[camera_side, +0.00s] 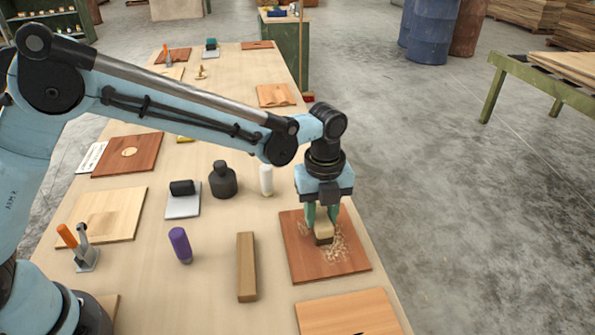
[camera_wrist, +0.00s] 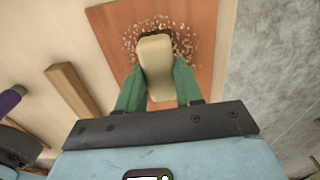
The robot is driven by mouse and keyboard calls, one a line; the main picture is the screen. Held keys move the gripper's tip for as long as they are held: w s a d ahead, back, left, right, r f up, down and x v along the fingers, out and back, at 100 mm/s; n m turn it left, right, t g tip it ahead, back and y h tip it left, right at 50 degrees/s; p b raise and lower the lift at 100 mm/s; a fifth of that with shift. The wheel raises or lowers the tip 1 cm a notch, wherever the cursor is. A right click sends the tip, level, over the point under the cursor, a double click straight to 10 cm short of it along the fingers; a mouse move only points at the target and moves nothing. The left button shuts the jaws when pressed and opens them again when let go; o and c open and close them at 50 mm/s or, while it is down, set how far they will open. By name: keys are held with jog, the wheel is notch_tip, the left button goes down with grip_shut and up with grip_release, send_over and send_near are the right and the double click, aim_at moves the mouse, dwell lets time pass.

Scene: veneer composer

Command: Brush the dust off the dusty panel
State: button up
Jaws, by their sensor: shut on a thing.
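The dusty panel (camera_side: 316,265) is a reddish-brown square near the table's right edge. Pale dust flecks (camera_side: 339,243) lie on it, mostly to the right of the brush in the side view. My gripper (camera_side: 322,214) points down over the panel, with green fingers shut on a brush (camera_side: 323,228) with a pale wooden block and dark bristles. The bristles are at the panel surface; exact contact is hard to tell. In the wrist view, the brush block (camera_wrist: 156,68) sits between my fingers, with flecks around its far end on the panel (camera_wrist: 203,25).
A wooden bar (camera_side: 246,267) lies left of the panel. A lighter orange panel (camera_side: 349,314) lies in front. A white bottle (camera_side: 266,180), a dark bottle (camera_side: 222,180) and a purple cylinder (camera_side: 180,244) stand on the table. The table edge is close on the right.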

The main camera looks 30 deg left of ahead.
aim_at(331, 226)
jog(key=shift+w+a, duration=1.55)
jog(key=shift+w+d, duration=0.4)
jog(key=shift+w, duration=0.05)
jog(key=shift+s+d+r, duration=0.15)
jog(key=shift+s+d, duration=0.75)
jog(key=shift+s, duration=0.05)
jog(key=shift+s+d+f, duration=0.15)
jog(key=shift+s+d, duration=0.75)
jog(key=shift+s+d+f, duration=0.15)
jog(key=shift+s+d, duration=0.7)
grip_shut()
jog(key=shift+s+d+r, duration=0.2)
jog(key=shift+s+d, duration=1.4)
jog(key=shift+s, duration=0.05)
jog(key=shift+r, duration=0.1)
notch_tip(331, 226, up, 7)
